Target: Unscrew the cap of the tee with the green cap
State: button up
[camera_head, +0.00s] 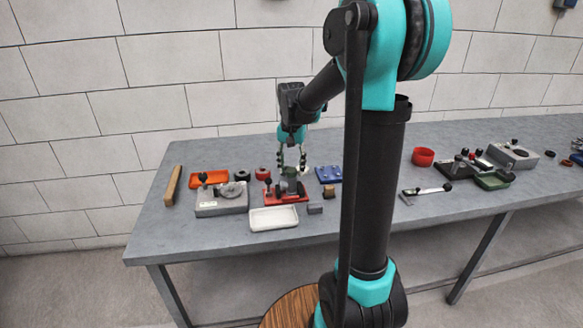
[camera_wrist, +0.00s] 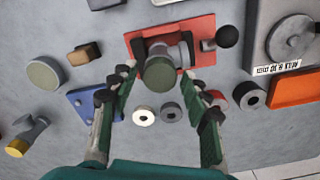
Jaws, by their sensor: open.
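The tee (camera_wrist: 163,45) with the dull green cap (camera_wrist: 160,74) is seated in a red fixture (camera_wrist: 200,25) in the wrist view, with the cap facing the camera. In the head view the tee (camera_head: 288,184) stands on the red fixture (camera_head: 292,197) near the left of the table. My gripper (camera_wrist: 156,76) is open, with one finger to each side of the cap and visible gaps between them. In the head view my gripper (camera_head: 291,168) points down just above the tee. Whether the fingertips are level with the cap is unclear.
A black-knobbed lever (camera_wrist: 227,36) sits beside the tee. A grey fixture (camera_head: 222,199), orange tray (camera_head: 209,179), white tray (camera_head: 273,218) and blue plate (camera_head: 329,174) surround the red fixture. A grey cylinder (camera_wrist: 45,74) and brown block (camera_wrist: 84,54) lie nearby. Bare table (camera_head: 180,232) shows at front left.

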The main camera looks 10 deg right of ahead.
grip_shut()
jog(key=n, duration=0.4)
jog(key=shift+n, duration=0.4)
jog(key=n, duration=0.4)
jog(key=shift+n, duration=0.3)
jog(key=n, duration=0.4)
